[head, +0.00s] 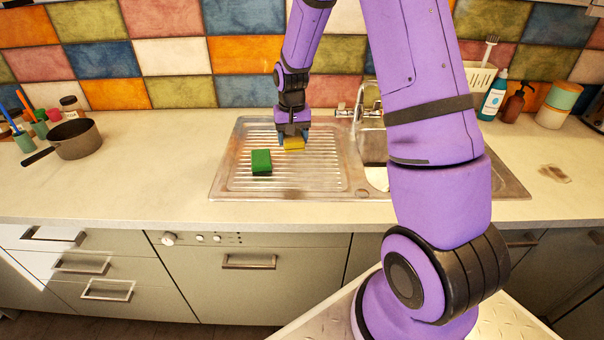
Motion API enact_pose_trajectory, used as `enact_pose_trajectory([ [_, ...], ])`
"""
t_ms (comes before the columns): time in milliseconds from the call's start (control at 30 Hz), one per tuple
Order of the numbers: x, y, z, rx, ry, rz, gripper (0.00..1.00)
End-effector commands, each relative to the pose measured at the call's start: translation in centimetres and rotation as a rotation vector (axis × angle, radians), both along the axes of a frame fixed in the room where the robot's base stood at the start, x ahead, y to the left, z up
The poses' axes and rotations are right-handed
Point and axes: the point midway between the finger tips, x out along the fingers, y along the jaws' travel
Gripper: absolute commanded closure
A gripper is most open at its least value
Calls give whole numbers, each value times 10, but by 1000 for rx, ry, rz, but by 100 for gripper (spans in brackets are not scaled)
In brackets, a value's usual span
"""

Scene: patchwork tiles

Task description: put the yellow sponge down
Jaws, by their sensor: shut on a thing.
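The yellow sponge (294,144) is between the fingers of my gripper (293,138), over the ribbed metal drainboard (325,178) of the sink. My gripper points down and is shut on the sponge. I cannot tell whether the sponge touches the drainboard or hangs just above it. A green sponge (261,162) lies on the drainboard, to the left of and nearer than the yellow one, apart from it.
The tap (368,100) and sink basin are right of the drainboard, partly hidden by my arm. A dark pan (76,139) stands on the left counter. Bottles (493,97) stand at the back right. The drainboard's front right is clear.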

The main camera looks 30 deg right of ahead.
Motion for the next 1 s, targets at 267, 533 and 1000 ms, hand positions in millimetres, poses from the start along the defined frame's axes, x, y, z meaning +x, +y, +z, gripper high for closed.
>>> enact_pose_trajectory([
  [267,-130,-54,-41,0,3,-125,65],
  [533,-196,-63,-53,-6,1,-182,65],
  [1000,-116,-50,-62,-6,-1,-182,65],
])
